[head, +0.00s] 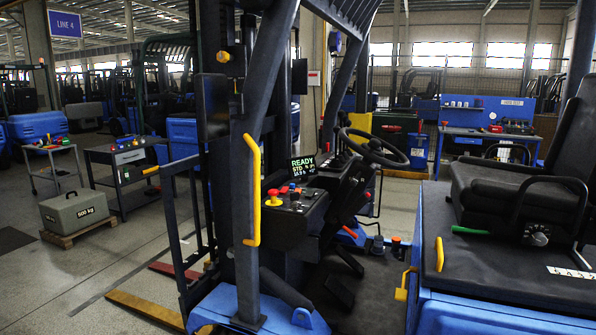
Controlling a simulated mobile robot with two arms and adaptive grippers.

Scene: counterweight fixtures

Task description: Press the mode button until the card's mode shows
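A small dark display (303,166) with green text stands behind the console of a blue forklift. It reads READY, with STD on the second line and smaller, unclear characters below. The console (300,207) carries a red mushroom knob on a yellow base (273,195) and several small red, blue and pale buttons (292,188). I cannot tell which of them is the mode button. No card showing a mode can be made out. Neither of my grippers is in the head view.
A steering wheel (374,147) is right of the display, and a black seat (500,185) further right. A dark pillar with a yellow grab handle (253,190) stands left of the console.

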